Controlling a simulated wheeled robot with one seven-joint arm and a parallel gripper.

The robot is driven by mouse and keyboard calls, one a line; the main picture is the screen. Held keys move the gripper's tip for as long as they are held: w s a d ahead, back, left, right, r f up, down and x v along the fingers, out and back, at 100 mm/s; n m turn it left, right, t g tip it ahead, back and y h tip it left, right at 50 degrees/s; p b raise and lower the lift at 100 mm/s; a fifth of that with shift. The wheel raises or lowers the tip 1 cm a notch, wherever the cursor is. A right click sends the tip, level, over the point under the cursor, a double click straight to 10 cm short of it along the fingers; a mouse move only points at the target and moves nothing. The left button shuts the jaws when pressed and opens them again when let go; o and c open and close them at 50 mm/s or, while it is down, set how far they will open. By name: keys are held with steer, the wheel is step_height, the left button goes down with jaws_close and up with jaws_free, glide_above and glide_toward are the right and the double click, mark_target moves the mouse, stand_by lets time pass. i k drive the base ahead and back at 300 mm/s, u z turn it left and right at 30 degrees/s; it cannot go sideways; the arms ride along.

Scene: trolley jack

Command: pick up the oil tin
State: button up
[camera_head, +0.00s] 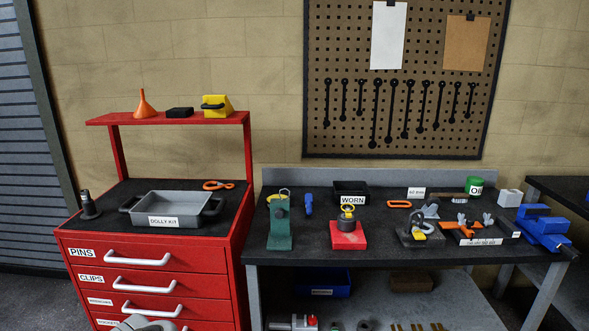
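The oil tin (474,186) is a small green can with a white label that reads "OI", the rest of the word being cut off by its curve. It stands upright at the back right of the dark workbench top (330,262), beside a small white block. Nothing covers its front. My gripper is not in view; only a pale rounded piece, probably of my arm, shows at the bottom left edge.
A white block (510,198) and a blue vise (543,228) are right of the tin. A tray of orange and grey parts (480,240) lies in front. A red stand (347,235) and green tool (279,226) stand left. A red drawer cabinet (160,250) is at left.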

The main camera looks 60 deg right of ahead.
mark_target(474, 187)
steer(key=z, duration=4.7)
steer(key=i, duration=2.95)
steer(key=u, duration=4.25)
